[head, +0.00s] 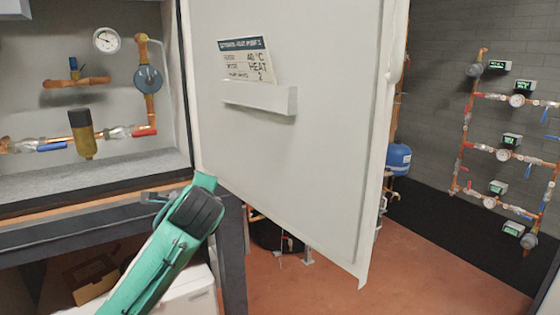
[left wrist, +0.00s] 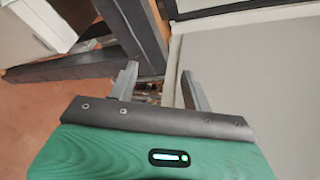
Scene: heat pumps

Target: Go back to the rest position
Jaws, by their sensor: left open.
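My left arm is green with a dark wrist and rises from the bottom of the head view. My left gripper (head: 157,197) is near the front edge of the cabinet, left of the open door's lower corner. In the left wrist view the left gripper (left wrist: 158,88) has its two grey fingers apart, with nothing between them. The large pale cabinet door (head: 290,160) stands open and carries a label card (head: 247,60) above a small ledge (head: 260,97). My right gripper is in neither view.
The cabinet holds a pressure gauge (head: 106,40), copper pipes and a brass-coloured filter (head: 83,134). A dark frame leg (head: 232,262) and a white box (head: 190,292) are below. A blue tank (head: 397,160) shows behind the door. The reddish floor (head: 420,265) is clear at right.

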